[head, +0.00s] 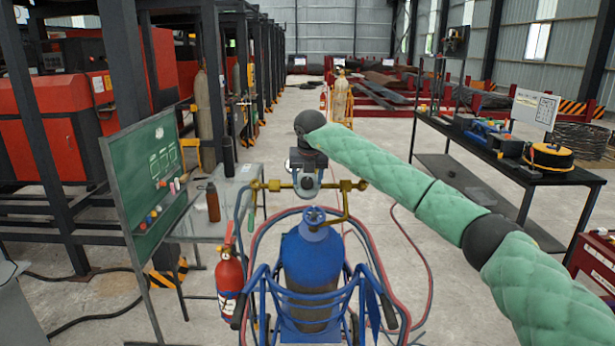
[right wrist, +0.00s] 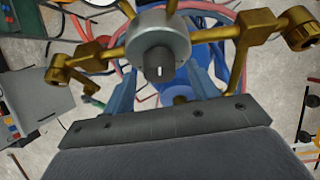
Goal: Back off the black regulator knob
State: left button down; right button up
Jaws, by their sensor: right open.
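The black regulator knob (right wrist: 158,66) is a short dark cylinder with a white mark. It sits on a round silver regulator body (right wrist: 158,45) between brass pipe arms. In the head view the regulator (head: 308,184) sits above the blue gas cylinder (head: 312,258), and the knob is hard to make out. I see no contact. My left gripper is out of view.
Brass manifold pipes (head: 345,186) reach out both sides of the regulator. Hoses loop around the blue cart (head: 262,300). A small table (head: 230,190) with a brown bottle (head: 212,202) and a green board (head: 150,180) stand left.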

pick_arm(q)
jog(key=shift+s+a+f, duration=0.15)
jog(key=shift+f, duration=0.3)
pick_arm(e)
jog(key=shift+w+f, duration=0.15)
jog(key=shift+f, duration=0.3)
jog(key=c, duration=1)
